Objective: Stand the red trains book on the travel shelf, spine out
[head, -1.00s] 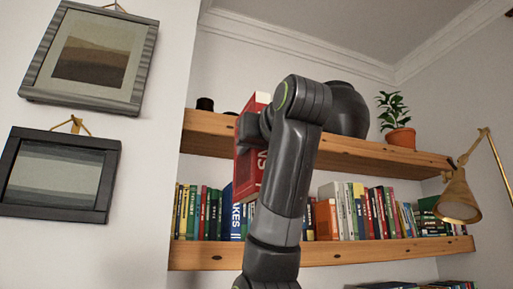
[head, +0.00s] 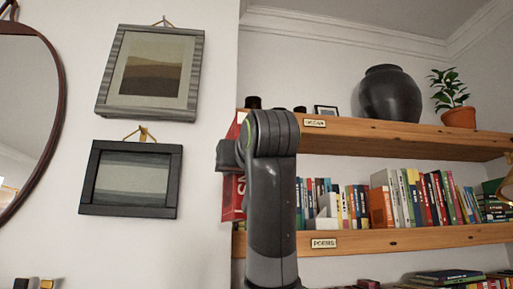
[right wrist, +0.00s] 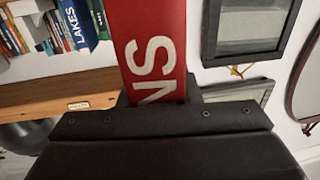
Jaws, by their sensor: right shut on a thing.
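The red book (head: 232,198) is upright in my right gripper (head: 228,156), in front of the left ends of the shelves. My forearm hides much of it in the head view. In the right wrist view the jaws (right wrist: 155,102) are shut on the book (right wrist: 155,30), whose red face shows large white letters, partly cut off. The upper shelf (head: 400,133) has a small label that I cannot read surely. The lower shelf (head: 420,239) has a label reading POEMS (head: 323,242). I see no label reading travel. My left gripper is not in view.
A row of books (head: 430,198) fills much of the lower shelf. A black vase (head: 391,95) and potted plant (head: 459,117) stand on the upper shelf. Two framed pictures (head: 108,85) (head: 100,190) and a round mirror (head: 22,110) hang on the left wall.

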